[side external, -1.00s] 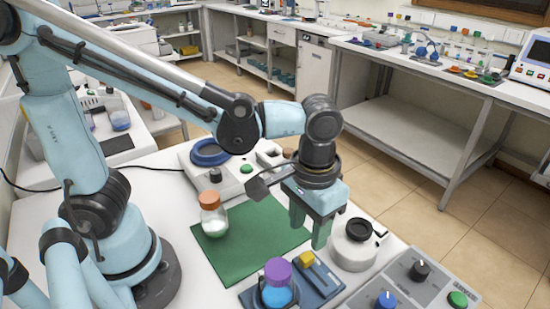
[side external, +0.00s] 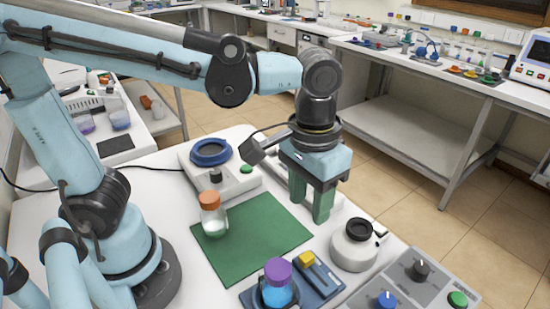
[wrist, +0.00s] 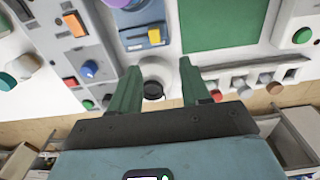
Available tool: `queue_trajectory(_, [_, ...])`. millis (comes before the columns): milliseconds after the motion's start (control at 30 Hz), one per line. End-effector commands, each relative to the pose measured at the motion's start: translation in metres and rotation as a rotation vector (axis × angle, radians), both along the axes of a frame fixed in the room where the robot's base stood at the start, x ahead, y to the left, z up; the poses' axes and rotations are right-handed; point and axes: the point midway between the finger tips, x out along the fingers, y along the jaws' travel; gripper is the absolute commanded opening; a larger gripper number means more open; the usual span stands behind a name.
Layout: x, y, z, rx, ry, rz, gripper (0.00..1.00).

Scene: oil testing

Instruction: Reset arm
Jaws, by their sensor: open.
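My gripper (side external: 312,208) hangs pointing down above the back right part of the white table, past the right edge of the green mat (side external: 268,250). Its green fingers are apart and empty in the wrist view (wrist: 155,88). An orange-capped bottle with pale contents (side external: 213,222) stands upright on the mat's left part. A purple-capped bottle with blue liquid (side external: 278,290) stands in a blue device (side external: 315,280) at the front. My gripper touches none of these.
A white round device with a black top (side external: 354,245) stands right of my gripper. A device with a blue ring (side external: 211,153) is behind the mat. A grey control panel with knobs (side external: 415,285) is at front right. The tiled floor lies beyond the table.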

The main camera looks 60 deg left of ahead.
Motion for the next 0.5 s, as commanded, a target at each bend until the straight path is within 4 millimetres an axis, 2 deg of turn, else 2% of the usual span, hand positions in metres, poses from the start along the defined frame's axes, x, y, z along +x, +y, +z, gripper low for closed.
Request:
queue_trajectory(267, [0.012, 0.07, -0.006, -0.065, -0.262, 0.013, 0.47])
queue_trajectory(400, [0.015, 0.106, -0.01, -0.051, -0.425, 0.011, 0.47])
queue_trajectory(500, [0.015, 0.126, -0.012, -0.027, -0.513, 0.009, 0.47])
